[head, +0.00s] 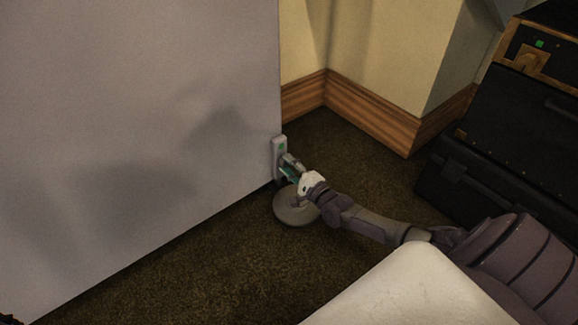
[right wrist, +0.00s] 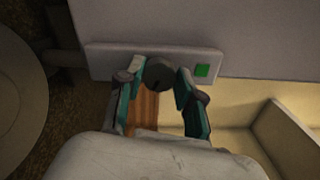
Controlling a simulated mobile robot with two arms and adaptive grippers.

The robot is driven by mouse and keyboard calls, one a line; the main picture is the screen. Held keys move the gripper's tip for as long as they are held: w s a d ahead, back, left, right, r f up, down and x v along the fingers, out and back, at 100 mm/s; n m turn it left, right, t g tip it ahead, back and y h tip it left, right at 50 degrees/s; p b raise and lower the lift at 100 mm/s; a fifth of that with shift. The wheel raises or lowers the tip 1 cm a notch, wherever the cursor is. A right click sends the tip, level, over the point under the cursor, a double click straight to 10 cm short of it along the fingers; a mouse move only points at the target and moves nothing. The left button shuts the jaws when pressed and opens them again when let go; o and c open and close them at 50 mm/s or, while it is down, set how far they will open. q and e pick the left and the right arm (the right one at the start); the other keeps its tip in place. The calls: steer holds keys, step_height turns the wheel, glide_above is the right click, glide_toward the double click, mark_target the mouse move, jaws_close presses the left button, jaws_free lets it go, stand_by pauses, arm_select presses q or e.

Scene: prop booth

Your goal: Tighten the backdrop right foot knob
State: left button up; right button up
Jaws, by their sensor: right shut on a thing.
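The backdrop (head: 140,130) is a large pale grey panel filling the left of the head view. At its lower right edge is a light grey bracket (head: 278,146) with a green square, above a round grey foot disc (head: 294,212). In the right wrist view the bracket (right wrist: 110,60) carries a dark round knob (right wrist: 159,72). My right gripper (head: 289,169) is at the bracket. In the right wrist view its teal-padded fingers (right wrist: 158,84) are on either side of the knob, shut on it. My left gripper is not in view.
Stacked black cases (head: 510,130) with brass trim stand at the right. A wooden baseboard (head: 375,118) runs along the cream wall behind. The dark brown carpet (head: 220,270) is clear in front of the backdrop.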

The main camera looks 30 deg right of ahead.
steer(key=o, duration=1.2)
steer(key=shift+c, duration=0.2)
steer(key=shift+s, duration=0.1)
steer(key=s+d, duration=0.1)
steer(key=s, duration=1)
steer(key=shift+s, duration=0.4)
